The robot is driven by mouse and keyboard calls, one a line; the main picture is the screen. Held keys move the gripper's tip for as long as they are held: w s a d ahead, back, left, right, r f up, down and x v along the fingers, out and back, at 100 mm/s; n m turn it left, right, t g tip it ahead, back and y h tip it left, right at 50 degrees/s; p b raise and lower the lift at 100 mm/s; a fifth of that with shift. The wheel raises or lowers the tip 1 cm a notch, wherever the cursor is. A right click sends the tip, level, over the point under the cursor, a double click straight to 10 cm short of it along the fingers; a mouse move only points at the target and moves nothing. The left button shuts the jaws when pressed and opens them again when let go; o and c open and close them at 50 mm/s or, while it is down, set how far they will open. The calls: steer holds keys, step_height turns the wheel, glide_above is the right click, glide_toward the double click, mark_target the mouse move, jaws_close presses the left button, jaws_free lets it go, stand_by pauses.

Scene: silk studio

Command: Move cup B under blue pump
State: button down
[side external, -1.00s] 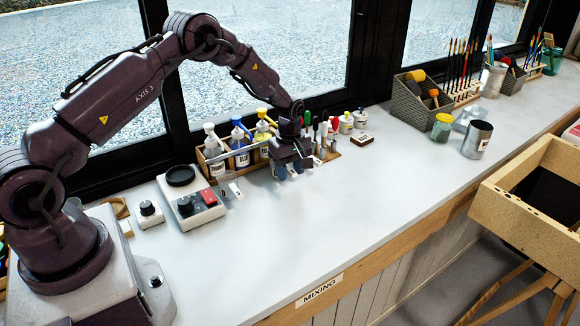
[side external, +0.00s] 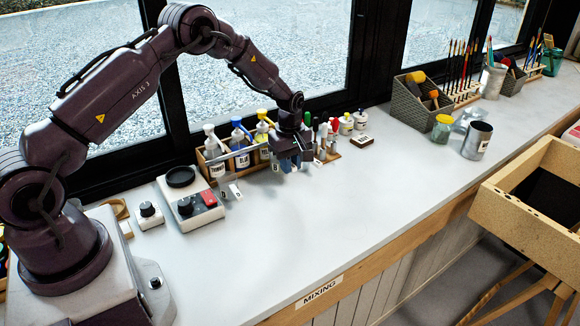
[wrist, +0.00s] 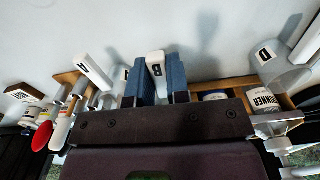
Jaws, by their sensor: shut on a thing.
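My gripper (side external: 289,163) is above the counter in front of the pump bottles. Its two blue fingers are shut on the white handle of cup B, lettered B (wrist: 156,65), in the wrist view (wrist: 160,82). The clear cup body is mostly hidden by the fingers. The blue pump (side external: 238,123) tops a bottle marked as blue (side external: 240,160) in the wooden rack, left of my gripper in the side view. Another clear cup (wrist: 285,70) with a lettered handle stands at the right.
The wooden rack (side external: 203,168) also holds a thinner bottle (side external: 214,157) and a yellow-pump bottle (side external: 263,132). A small labelled block (side external: 362,141) lies right. The front counter (side external: 330,215) is clear.

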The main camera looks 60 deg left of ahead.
step_height(320, 180, up, 6)
steer(key=shift+f, duration=0.15)
step_height(320, 180, down, 5)
steer(key=shift+r, duration=0.15)
steer(key=shift+d+f, duration=0.15)
steer(key=shift+f, duration=0.2)
steer(key=d, duration=0.5)
steer(key=shift+s+d+r, duration=0.1)
steer(key=shift+r, duration=0.15)
steer(key=shift+d+r, duration=0.15)
steer(key=shift+d, duration=0.2)
steer(key=shift+a+r, duration=0.1)
steer(key=shift+r, duration=1.8)
